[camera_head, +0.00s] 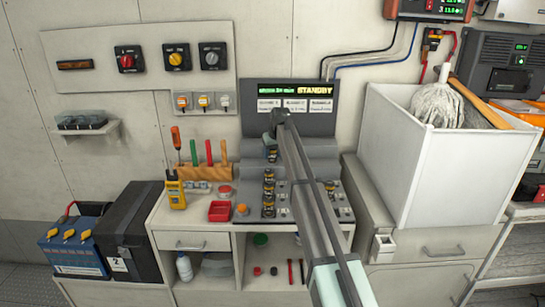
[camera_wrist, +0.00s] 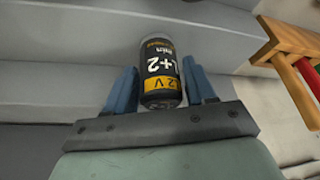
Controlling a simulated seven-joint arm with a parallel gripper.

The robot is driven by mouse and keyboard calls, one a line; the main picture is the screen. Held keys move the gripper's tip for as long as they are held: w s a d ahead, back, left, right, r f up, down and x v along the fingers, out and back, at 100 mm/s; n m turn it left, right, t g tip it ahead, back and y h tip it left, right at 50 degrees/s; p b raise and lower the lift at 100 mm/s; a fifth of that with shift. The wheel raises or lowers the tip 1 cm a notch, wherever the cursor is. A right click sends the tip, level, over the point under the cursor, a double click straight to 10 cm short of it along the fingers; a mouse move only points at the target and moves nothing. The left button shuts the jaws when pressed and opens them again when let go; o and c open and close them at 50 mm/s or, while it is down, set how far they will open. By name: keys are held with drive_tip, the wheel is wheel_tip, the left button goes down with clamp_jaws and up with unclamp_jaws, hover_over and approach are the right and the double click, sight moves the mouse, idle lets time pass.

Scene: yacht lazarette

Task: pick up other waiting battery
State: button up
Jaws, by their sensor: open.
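A black cylindrical battery with a yellow band, marked "L+2" (camera_wrist: 160,70), is between the two blue fingers of my gripper (camera_wrist: 160,88) in the wrist view. The fingers are open, one on each side of it, with narrow gaps showing. The battery is in front of a grey stepped surface (camera_wrist: 60,95); its exact contact there is hard to tell. In the head view my gripper (camera_head: 271,145) is over the grey steps below the display, with the battery (camera_head: 272,156) small at its tip. Several similar batteries (camera_head: 268,190) stand in a column on the dark panel (camera_head: 283,212), partly beside my arm.
A wooden tool rack (camera_head: 205,172) stands left of the steps; its edge shows in the wrist view (camera_wrist: 285,45). A yellow meter (camera_head: 175,192) and red tray (camera_head: 219,211) are on the bench. A display (camera_head: 290,105) reads "STANDBY". A large white bin (camera_head: 440,165) stands right.

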drive_tip(key=shift+x, duration=0.9)
drive_tip(key=shift+c, duration=0.4)
drive_tip(key=c, duration=0.8)
